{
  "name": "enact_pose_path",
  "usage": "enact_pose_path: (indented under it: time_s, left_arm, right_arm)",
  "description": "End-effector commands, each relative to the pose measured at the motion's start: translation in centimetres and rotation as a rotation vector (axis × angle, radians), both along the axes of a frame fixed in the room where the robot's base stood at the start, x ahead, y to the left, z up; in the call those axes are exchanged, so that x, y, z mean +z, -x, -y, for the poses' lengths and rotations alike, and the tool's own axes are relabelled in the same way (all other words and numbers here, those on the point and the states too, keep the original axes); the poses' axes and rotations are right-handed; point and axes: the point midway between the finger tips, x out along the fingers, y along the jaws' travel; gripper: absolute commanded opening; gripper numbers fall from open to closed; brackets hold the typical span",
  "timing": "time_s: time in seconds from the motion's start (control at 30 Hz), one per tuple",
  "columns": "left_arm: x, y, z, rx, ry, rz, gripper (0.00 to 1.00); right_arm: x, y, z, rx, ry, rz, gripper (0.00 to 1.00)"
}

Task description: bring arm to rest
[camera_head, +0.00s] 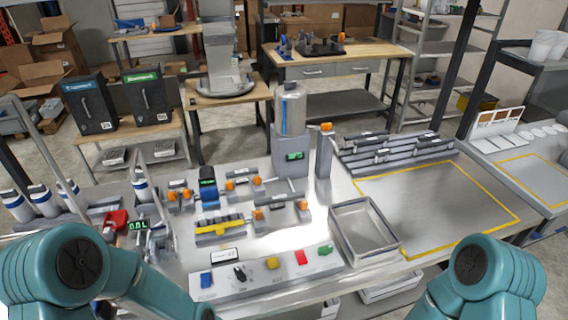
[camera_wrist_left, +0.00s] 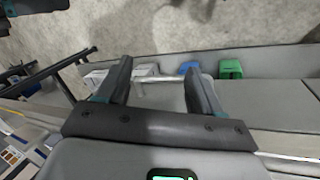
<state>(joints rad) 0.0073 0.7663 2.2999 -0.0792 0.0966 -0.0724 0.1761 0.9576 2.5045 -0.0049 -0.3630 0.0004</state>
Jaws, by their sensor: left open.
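My left gripper (camera_wrist_left: 160,75) shows in the left wrist view with its two dark fingers spread apart and nothing held between them. Behind the fingers is a grey ledge (camera_wrist_left: 285,66) with a blue item (camera_wrist_left: 189,68) and a green item (camera_wrist_left: 230,69). In the head view my teal left arm (camera_head: 60,268) fills the lower left corner, and its gripper is out of frame. My teal right arm (camera_head: 490,270) is at the lower right, and its gripper is not seen in either view.
A yellow-outlined area (camera_head: 445,200) on the right is bare. White bottles (camera_head: 42,200) stand at the left.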

Motion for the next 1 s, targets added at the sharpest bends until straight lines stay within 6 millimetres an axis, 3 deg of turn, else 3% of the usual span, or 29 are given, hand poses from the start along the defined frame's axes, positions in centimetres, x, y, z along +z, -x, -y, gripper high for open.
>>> enact_pose_path:
  time_s: [0.03,0.1,0.23,0.3,0.5,0.67,1.0]
  left_arm:
    - [-1.9,1.9,-0.4,0.069,0.007,-0.027,0.66]
    - [-3.7,3.9,-0.9,0.164,0.011,-0.042,0.66]
    - [-6.2,7.7,-1.8,0.327,0.004,-0.071,0.66]
    - [-9.6,7.0,-1.8,0.325,0.004,-0.053,0.66]
    - [-14.2,6.9,-1.8,0.321,0.004,-0.049,0.66]
    - [-16.2,6.9,-1.8,0.32,0.005,-0.048,0.66]
    - [-16.0,6.8,-1.8,0.319,0.005,-0.047,0.66]
  right_arm:
    - [0.0,0.0,0.0,0.0,0.0,0.0,0.43]
    - [0.0,0.0,0.0,0.0,0.0,0.0,0.43]
    - [0.0,0.0,0.0,0.0,0.0,0.0,0.43]
    - [-3.4,0.0,0.0,0.001,0.0,0.001,0.43]
    - [-8.2,0.0,0.0,0.0,0.0,-0.001,0.43]
    - [-10.2,0.0,0.0,0.0,0.0,0.0,0.43]
    - [-10.0,0.0,0.0,0.0,0.0,0.0,0.43]
